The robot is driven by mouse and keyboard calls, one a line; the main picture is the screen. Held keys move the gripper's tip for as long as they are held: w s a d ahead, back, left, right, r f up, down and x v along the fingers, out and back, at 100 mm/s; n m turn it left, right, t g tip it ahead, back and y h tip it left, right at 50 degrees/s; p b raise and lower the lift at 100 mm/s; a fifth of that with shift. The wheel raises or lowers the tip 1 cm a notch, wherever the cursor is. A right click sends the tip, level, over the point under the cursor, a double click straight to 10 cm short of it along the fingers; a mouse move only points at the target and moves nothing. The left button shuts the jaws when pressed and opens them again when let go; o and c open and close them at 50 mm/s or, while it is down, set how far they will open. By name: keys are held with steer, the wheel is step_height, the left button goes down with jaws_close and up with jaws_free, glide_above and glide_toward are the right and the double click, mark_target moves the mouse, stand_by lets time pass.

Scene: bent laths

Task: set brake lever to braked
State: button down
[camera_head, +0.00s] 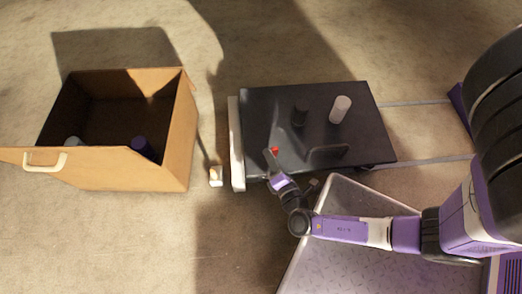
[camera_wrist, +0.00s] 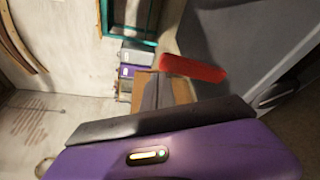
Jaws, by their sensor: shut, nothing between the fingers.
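A small red piece (camera_head: 274,151), which looks like the brake lever's handle, shows at the front left of the dark cart top (camera_head: 262,105). In the wrist view it is a red bar (camera_wrist: 192,68) just beyond the fingers, lying slanted beside a grey surface. My gripper (camera_head: 268,155) is shut and empty, right beside the red piece in the head view. I cannot tell whether they touch. In the wrist view my gripper (camera_wrist: 160,92) points toward the bar's lower left side. The lever's pivot and its setting cannot be made out.
A black cylinder (camera_head: 300,114) and a pale cylinder (camera_head: 340,109) stand on the cart, with a dark handle (camera_head: 327,152) near its front edge. An open wooden box (camera_head: 181,140) stands left, with things inside. A small white block (camera_head: 216,176) lies between. A metal plate (camera_head: 345,200) is in front.

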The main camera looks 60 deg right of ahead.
steer(key=shift+s+d, duration=0.45)
steer(key=shift+s, duration=0.2)
steer(key=shift+s+d, duration=0.4)
steer(key=shift+s, duration=0.25)
steer(key=shift+s+d+f+b, duration=0.3)
steer(key=shift+s+d, duration=0.1)
steer(key=shift+s, duration=0.2)
steer(key=shift+s+d+f+b, duration=0.25)
steer(key=shift+s+d, duration=0.15)
steer(key=shift+s, duration=0.2)
steer(key=shift+s+d, duration=0.15)
steer(key=shift+s, duration=0.05)
steer(key=w+a+r+p, duration=0.2)
steer(key=w+r+p, duration=0.1)
steer(key=r, duration=0.1)
glide_toward(276, 151)
steer(key=shift+s+a+f+p, duration=0.15)
steer(key=shift+a+f+p, duration=0.1)
steer(key=shift+a, duration=0.25)
steer(key=shift+s+a+f+p, duration=0.15)
steer(key=shift+a+f+p, duration=0.1)
steer(key=shift+a, duration=0.25)
